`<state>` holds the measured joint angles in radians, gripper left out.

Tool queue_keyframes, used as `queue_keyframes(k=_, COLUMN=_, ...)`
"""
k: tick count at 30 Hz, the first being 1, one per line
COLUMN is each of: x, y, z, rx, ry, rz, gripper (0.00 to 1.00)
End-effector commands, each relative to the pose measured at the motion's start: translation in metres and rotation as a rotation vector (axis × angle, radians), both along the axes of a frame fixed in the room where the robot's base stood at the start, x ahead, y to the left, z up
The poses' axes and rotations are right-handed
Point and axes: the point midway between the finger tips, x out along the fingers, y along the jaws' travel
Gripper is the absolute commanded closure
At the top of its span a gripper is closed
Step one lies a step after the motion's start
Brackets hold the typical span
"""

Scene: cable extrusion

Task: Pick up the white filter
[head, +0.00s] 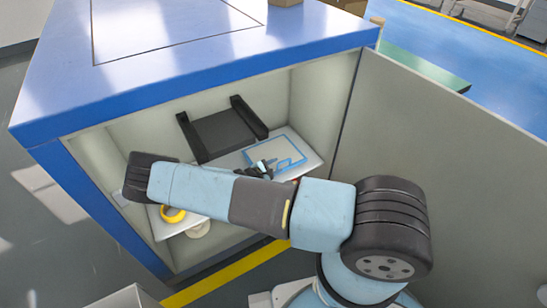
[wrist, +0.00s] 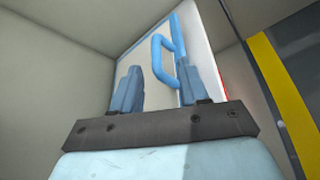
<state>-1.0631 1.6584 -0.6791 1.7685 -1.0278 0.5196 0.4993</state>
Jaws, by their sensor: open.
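The white filter (head: 283,150) is a flat white panel with a blue rim, lying inside the open cabinet in the head view. The wrist view shows its pale face (wrist: 137,52) and a blue D-shaped handle (wrist: 157,58) on it. My gripper (head: 262,165) is at the near left edge of the filter in the head view. In the wrist view my gripper (wrist: 164,68) is open, with the handle appearing between its fingers, nearer the right one. I cannot tell whether a finger touches it. My arm hides part of the cabinet floor.
The blue-topped cabinet (head: 60,85) has side walls close around my gripper. A dark bracket (head: 222,132) stands behind it. A yellow ring (head: 173,214) lies at the lower left inside. The open grey door (head: 420,130) stands to the right.

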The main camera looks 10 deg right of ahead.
Motion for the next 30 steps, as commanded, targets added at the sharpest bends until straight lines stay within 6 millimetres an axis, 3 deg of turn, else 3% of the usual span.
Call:
queue_keyframes(k=8, x=0.007, y=-0.013, z=-0.003, rx=0.0, ry=0.001, rz=-0.001, gripper=0.56)
queue_keyframes(k=16, x=0.025, y=-0.042, z=-0.01, rx=0.001, ry=0.001, rz=-0.002, gripper=0.56)
queue_keyframes(k=24, x=0.028, y=-0.046, z=-0.012, rx=0.0, ry=0.001, rz=-0.001, gripper=0.56)
queue_keyframes(k=30, x=0.028, y=-0.046, z=-0.012, rx=0.001, ry=0.001, rz=0.0, gripper=0.74)
